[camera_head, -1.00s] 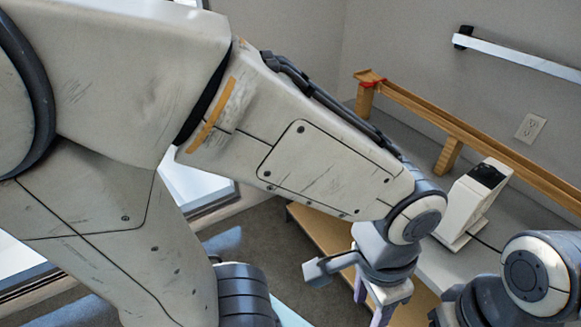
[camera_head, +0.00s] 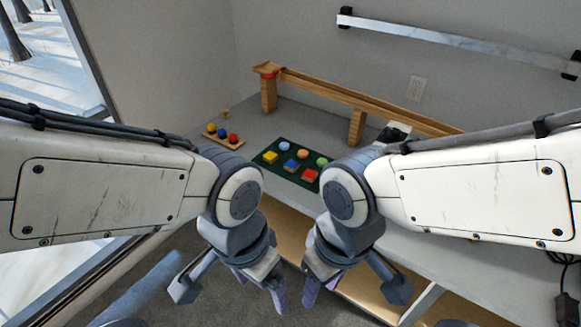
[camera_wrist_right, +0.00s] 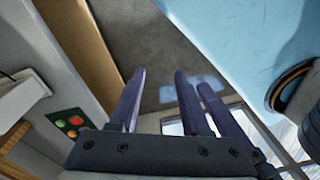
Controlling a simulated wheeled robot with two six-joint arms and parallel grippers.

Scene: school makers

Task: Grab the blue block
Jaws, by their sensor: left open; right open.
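The blue block (camera_head: 291,165) lies on a dark green mat (camera_head: 267,168) on the grey table, between a yellow block (camera_head: 270,157) and a red block (camera_head: 310,174). My left gripper (camera_head: 262,288) is open and empty, in front of the table edge and below the mat in the head view. My right gripper (camera_head: 322,286) is open and empty close beside it, fingers pointing down. In the right wrist view its fingers (camera_wrist_right: 158,100) have nothing between them; the mat (camera_wrist_right: 70,122) shows at the left, with the blue block not visible.
Several other coloured pieces lie on the mat. A long wooden ramp (camera_head: 345,97) runs behind. A white device (camera_head: 392,135) is partly hidden by my right arm. Grey floor lies below the table edge.

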